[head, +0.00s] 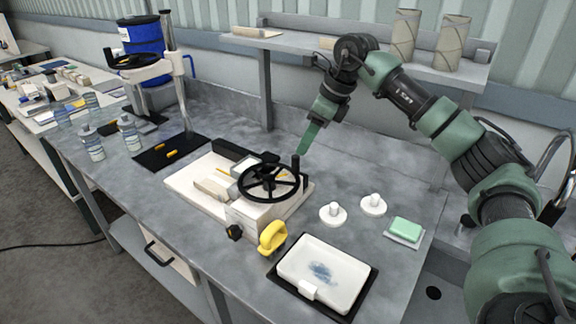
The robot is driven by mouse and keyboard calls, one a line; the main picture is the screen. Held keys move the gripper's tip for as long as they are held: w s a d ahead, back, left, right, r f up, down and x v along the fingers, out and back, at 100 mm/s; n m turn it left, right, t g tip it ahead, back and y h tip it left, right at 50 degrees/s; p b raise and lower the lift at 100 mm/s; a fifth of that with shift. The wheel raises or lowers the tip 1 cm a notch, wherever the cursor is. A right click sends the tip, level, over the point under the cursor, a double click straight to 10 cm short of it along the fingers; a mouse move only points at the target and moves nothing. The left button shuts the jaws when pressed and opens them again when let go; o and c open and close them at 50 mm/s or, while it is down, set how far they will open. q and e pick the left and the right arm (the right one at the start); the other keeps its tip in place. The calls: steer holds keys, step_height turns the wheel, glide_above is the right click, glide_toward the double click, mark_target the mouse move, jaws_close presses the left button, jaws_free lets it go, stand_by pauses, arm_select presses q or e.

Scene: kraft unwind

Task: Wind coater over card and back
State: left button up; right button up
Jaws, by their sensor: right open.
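The coater (262,212) is a pale block on a cream base board (186,183), with a black spoked handwheel (268,197) lying nearly flat on top. An upright black crank knob (295,163) stands at the wheel's far right rim. My right gripper (304,150), with green fingers, points down just above and right of this knob. It is open; I cannot tell whether it touches the knob. A small pale piece (212,189) lies on the board left of the wheel; I cannot make out the card for certain. My left gripper is out of view.
A white tray (322,272) lies on a black mat. Two white knobbed discs (333,213) and a green block (405,229) stand to the right. A black-topped stand (186,100) and clear bottles (93,143) are at left.

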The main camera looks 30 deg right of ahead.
mark_target(297, 156)
steer(key=p+x, duration=0.1)
steer(key=x, duration=0.7)
steer(key=shift+r+p, duration=0.1)
steer(key=shift+p, duration=0.25)
jaws_close()
steer(key=shift+w+r, duration=0.1)
stand_by(0.9)
